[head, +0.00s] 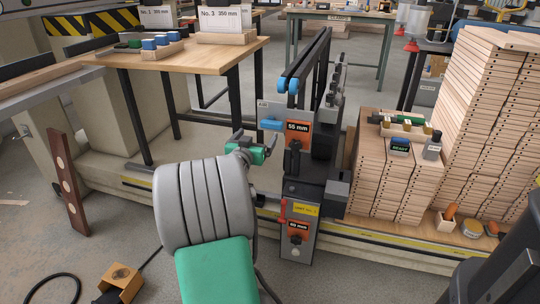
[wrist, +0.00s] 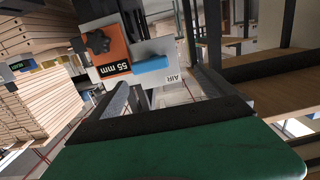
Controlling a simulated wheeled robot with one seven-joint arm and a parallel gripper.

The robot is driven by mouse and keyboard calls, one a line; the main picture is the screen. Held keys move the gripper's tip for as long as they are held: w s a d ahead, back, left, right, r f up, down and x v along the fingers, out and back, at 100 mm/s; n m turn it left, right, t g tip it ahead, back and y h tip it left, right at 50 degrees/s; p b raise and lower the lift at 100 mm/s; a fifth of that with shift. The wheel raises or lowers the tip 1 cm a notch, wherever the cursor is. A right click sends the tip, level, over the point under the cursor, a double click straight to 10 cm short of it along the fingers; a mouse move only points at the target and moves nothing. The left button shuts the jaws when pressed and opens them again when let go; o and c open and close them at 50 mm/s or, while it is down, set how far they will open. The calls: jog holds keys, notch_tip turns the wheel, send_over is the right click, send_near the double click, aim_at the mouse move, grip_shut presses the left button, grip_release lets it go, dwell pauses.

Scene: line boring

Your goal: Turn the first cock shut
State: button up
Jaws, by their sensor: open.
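A blue bar-shaped lever (head: 271,125), which looks like a cock handle, lies roughly level on a pale plate beside the orange 55 mm plate (head: 298,134). In the wrist view, upside down, the blue lever (wrist: 151,66) sits by the word AIR. My gripper (head: 254,138) is open and empty, a little below the lever in the head view. In the wrist view my grey fingers (wrist: 158,95) stand apart, with the lever above the gap and not visibly touched. A red lever (head: 283,210) hangs upright on the lower unit marked 80 mm (head: 298,231).
Black knobs (head: 293,157) stand out beside the levers. Stacked boards (head: 388,190) rise close on the right, with small items on top. A wooden table (head: 190,62) stands behind on the left. A dark plank (head: 68,180) leans at far left. The floor at front left is partly clear.

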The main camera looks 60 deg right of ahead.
aim_at(271, 125)
jog(key=shift+h, duration=0.5)
jog(key=d, duration=0.6)
jog(key=d+b, duration=0.1)
jog(key=d, duration=0.2)
jog(key=shift+s+d+f, duration=0.1)
jog(key=shift+s+f, duration=0.05)
jog(key=shift+s, duration=0.1)
jog(key=shift+c, duration=0.5)
jog(key=c, duration=1.3)
